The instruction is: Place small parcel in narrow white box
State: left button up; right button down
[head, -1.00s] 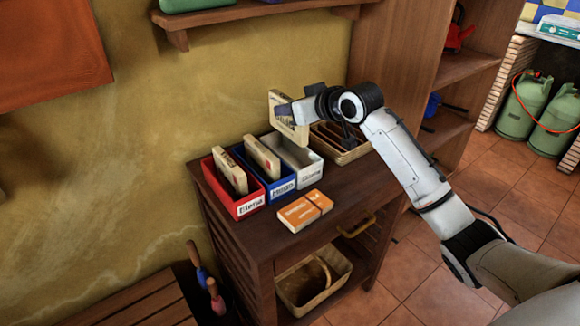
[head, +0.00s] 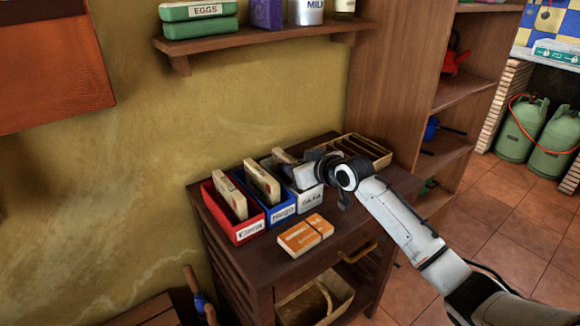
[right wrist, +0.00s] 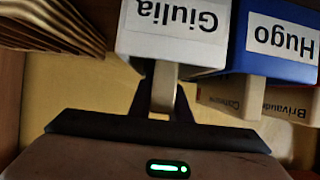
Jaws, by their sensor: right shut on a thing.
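The narrow white box (head: 310,202), labelled Giulia, stands on the dark wooden cabinet, right of the blue box. My right gripper (head: 296,172) is at the white box and shut on a small cream parcel (head: 284,156). The parcel stands upright, its lower part hidden by the box and gripper. In the right wrist view the parcel (right wrist: 163,88) is between the dark fingers, lined up with the white box (right wrist: 172,38). How deep it sits in the box I cannot tell. My left gripper is not in view.
A red box (head: 240,229) and a blue box (head: 283,211) each hold an upright parcel. A wooden divided tray (head: 368,148) stands behind on the right. A shelf (head: 260,38) hangs above.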

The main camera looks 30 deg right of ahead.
jog(key=shift+f, duration=0.15)
jog(key=c, duration=1.6)
grip_release()
jog(key=shift+c, duration=0.2)
jog(key=shift+r, duration=0.25)
jog(key=v, duration=1.2)
jog(key=shift+p, duration=0.35)
jog(key=shift+f, duration=0.1)
